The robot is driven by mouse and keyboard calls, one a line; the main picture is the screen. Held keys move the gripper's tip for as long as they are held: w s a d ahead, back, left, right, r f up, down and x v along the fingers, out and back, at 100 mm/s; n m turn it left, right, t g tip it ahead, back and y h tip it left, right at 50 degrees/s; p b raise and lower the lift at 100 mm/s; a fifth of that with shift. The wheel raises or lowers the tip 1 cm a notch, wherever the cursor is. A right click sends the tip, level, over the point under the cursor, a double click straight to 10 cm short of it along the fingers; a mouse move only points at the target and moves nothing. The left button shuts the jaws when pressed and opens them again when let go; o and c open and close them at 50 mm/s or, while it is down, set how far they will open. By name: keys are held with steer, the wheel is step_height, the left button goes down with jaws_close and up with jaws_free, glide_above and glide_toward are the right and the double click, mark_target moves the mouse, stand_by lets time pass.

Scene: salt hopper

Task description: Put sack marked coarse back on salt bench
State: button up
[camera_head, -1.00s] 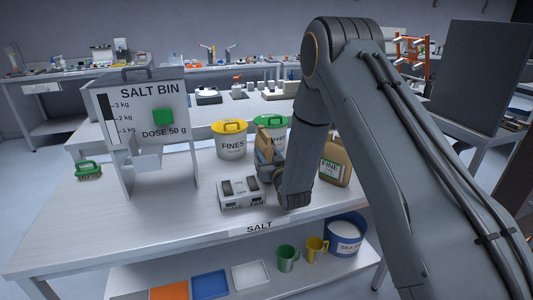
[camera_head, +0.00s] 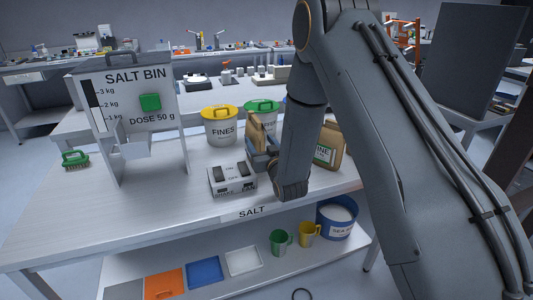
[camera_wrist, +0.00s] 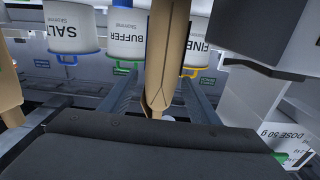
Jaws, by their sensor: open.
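A tan sack (camera_head: 257,136) stands upright on the salt bench (camera_head: 150,215), behind the switch box. It also shows in the wrist view (camera_wrist: 168,50), edge-on between my fingers; its label is not readable. My gripper (camera_head: 264,158) is open around this sack, one finger on each side; my wrist hides part of it in the head view. I cannot tell whether the fingers touch it. A second tan sack (camera_head: 328,152), with a green-edged label reading FINE, stands on the bench to the right, partly behind my arm.
The switch box (camera_head: 232,179) stands just in front of the sack. The yellow-lidded FINES bucket (camera_head: 221,128) and a green-lidded bucket (camera_head: 262,108) stand behind. The salt bin (camera_head: 130,105) stands left. The bench's front left is clear. Mugs, a tub and trays sit on the lower shelf.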

steer(key=s+d+g+h, duration=0.1)
steer(key=s+d, duration=0.1)
steer(key=s, duration=0.1)
steer(key=s+d+f+g+h+b, duration=0.1)
steer(key=s+d+g, duration=0.1)
steer(key=s+d, duration=0.1)
steer(key=s+d+f+g, duration=0.1)
steer(key=s+d+g, duration=0.1)
steer(key=s, duration=0.3)
steer(key=shift+s+d+f+m+h+b, duration=0.1)
steer(key=shift+d+m+h+b, duration=0.25)
steer(key=shift+m+h, duration=0.05)
steer(key=s+d+g, duration=0.2)
steer(key=s+g, duration=0.2)
steer(key=s, duration=0.5)
steer(key=s+d+r+m+g+h, duration=0.1)
steer(key=s+d+g, duration=0.2)
steer(key=s, duration=0.7)
steer(key=s+d+m+g+h, duration=0.1)
steer(key=s+d+g, duration=0.2)
steer(key=s, duration=0.7)
steer(key=shift+r+g, duration=0.15)
steer(key=shift+g, duration=0.95)
